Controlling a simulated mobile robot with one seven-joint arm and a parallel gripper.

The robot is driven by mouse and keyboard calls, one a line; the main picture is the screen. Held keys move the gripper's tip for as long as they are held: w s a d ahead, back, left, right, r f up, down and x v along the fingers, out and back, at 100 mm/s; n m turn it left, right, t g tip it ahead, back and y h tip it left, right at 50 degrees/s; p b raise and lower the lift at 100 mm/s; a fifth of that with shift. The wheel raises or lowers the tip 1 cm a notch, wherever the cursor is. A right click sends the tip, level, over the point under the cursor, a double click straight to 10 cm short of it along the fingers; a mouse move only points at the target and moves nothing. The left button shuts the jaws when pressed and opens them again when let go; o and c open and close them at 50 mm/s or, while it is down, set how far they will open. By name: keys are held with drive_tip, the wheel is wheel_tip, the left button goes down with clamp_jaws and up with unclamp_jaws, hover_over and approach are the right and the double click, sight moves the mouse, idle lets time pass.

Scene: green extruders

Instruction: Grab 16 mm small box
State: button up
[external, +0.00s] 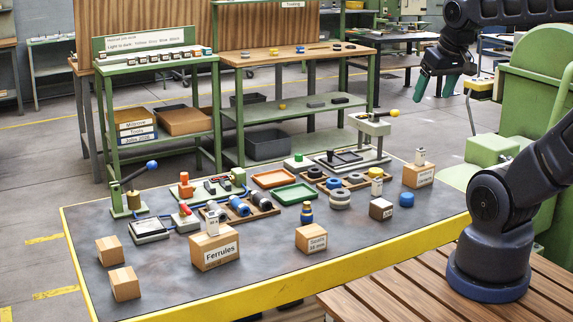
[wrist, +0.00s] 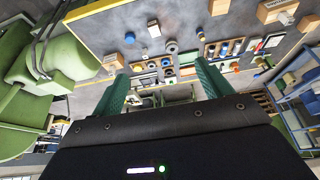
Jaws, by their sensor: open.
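A small wooden box (external: 311,239) stands near the front edge of the table, right of the larger Ferrules box (external: 214,248). Its white label has two lines; the lower seems to read 16 mm. In the wrist view, a wooden box at the top edge (wrist: 221,6) looks like the same one, partly cut off, its label unreadable. My gripper (external: 436,87) is raised beyond the table's far right side, well away from the box. Its green fingers are apart with nothing between them; they also show in the wrist view (wrist: 161,67).
The table (external: 165,285) has a yellow edge. Another labelled wooden box (external: 418,175), a dark-sided cube (external: 381,209), a blue cap (external: 406,199) and a blue-and-brass bottle-like part (external: 307,214) stand around. Two plain wooden blocks (external: 124,283) are at left. A green machine (external: 535,110) stands at right.

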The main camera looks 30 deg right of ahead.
drive_tip(key=n+g, duration=0.5)
drive_tip(key=n, duration=1.3)
hover_over(311, 230)
wheel_tip(311, 230, down, 28)
drive_tip(key=shift+r, duration=0.1)
drive_tip(key=shift+s+f, duration=0.15)
drive_tip(key=shift+f, duration=4.95)
drive_tip(key=shift+c, duration=0.2)
drive_tip(key=c, duration=1)
